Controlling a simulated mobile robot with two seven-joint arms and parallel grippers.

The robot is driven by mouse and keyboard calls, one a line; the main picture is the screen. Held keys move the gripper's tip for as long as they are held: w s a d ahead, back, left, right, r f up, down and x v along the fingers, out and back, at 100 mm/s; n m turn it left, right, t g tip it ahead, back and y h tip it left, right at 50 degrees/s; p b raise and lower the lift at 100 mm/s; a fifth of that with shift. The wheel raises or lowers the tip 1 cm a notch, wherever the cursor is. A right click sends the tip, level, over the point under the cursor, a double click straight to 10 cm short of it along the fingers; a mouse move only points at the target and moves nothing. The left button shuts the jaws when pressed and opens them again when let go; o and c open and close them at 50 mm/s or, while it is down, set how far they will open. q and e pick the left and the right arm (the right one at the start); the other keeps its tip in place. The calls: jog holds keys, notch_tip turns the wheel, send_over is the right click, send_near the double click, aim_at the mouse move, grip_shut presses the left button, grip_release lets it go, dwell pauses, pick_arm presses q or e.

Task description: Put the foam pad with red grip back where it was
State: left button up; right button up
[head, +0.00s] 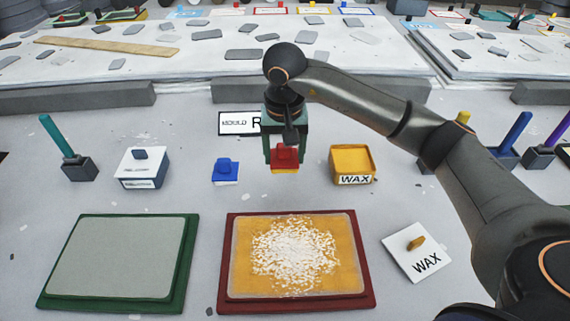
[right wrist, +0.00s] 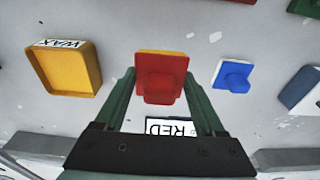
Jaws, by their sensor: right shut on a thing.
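The foam pad with red grip (head: 285,170) is in my right gripper (head: 285,158), between the blue-gripped pad and the wax box, in front of a sign. In the right wrist view the red grip (right wrist: 160,84) sits between the two green fingers, with a yellow-orange edge of the pad behind it. My right gripper is shut on the grip. I cannot tell whether the pad touches the table or hangs just above it. The sign (head: 238,123) reads "MOULD R" in the head view, partly hidden by my gripper; "RED" shows in the right wrist view. My left gripper is not in view.
A blue-gripped pad (head: 225,172) stands left, an open yellow wax box (head: 352,164) right. The red-framed mould (head: 226,290) with white patches on orange and the green-framed mould (head: 186,270) lie in front. A WAX lid (head: 408,262) lies at right.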

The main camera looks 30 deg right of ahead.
aim_at(285, 156)
jog(key=w+f, duration=0.1)
jog(key=d+f, duration=0.1)
jog(key=w+f, duration=0.1)
jog(key=f, duration=0.1)
jog(key=shift+w+d, duration=0.25)
jog(key=shift+w, duration=0.1)
jog(key=shift+f, duration=1.3)
jog(key=shift+f, duration=0.15)
jog(key=o, duration=1.2)
jog(key=shift+c, duration=0.2)
jog(key=r, duration=0.4)
jog(key=s+r, duration=0.1)
jog(key=r, duration=0.7)
jog(key=shift+s+a+r, duration=0.15)
jog(key=shift+s+a, duration=0.05)
jog(key=shift+a, duration=0.1)
